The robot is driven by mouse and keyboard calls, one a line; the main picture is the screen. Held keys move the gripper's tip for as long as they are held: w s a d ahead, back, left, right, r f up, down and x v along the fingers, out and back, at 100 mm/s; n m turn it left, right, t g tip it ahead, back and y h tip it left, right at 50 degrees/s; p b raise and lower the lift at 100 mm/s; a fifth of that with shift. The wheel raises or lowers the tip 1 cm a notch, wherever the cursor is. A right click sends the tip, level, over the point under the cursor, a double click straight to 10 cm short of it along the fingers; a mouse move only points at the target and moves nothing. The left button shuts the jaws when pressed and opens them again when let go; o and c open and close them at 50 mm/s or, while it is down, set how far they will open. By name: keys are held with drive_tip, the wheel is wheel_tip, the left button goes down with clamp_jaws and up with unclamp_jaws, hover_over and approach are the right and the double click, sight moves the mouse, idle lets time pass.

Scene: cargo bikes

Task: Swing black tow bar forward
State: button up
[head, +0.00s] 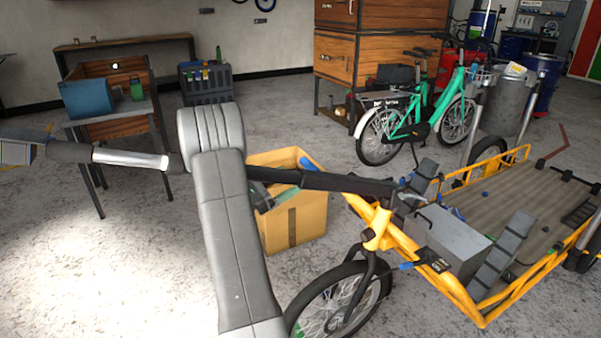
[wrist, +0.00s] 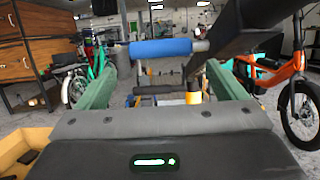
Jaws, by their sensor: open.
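The long black tow bar (head: 330,183) runs from the front of the yellow cargo bike (head: 460,292) leftward, passing behind my arm. Left of my arm it continues as a silver section and a dark end. A blue handle (head: 308,164) shows just behind the bar. In the wrist view the blue handle (wrist: 160,48) lies crosswise ahead of my fingertips, and the black bar (wrist: 245,28) crosses the upper right. My gripper (wrist: 160,72) is open, its green fingers spread on either side below the handle. I cannot tell whether they touch it. In the head view the gripper is mostly hidden.
A yellow box (head: 295,225) stands on the floor behind the bar. A table (head: 160,105) with a blue bin is at the left. A green bike (head: 410,130) stands behind the cargo bike. An orange bike (wrist: 297,85) shows in the wrist view. Floor at the lower left is clear.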

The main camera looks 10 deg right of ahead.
sight(310, 167)
drive_tip(key=v, duration=0.5)
drive_tip(key=shift+s+a+f, duration=0.1)
drive_tip(key=shift+a, duration=0.05)
drive_tip(key=x, duration=1.4)
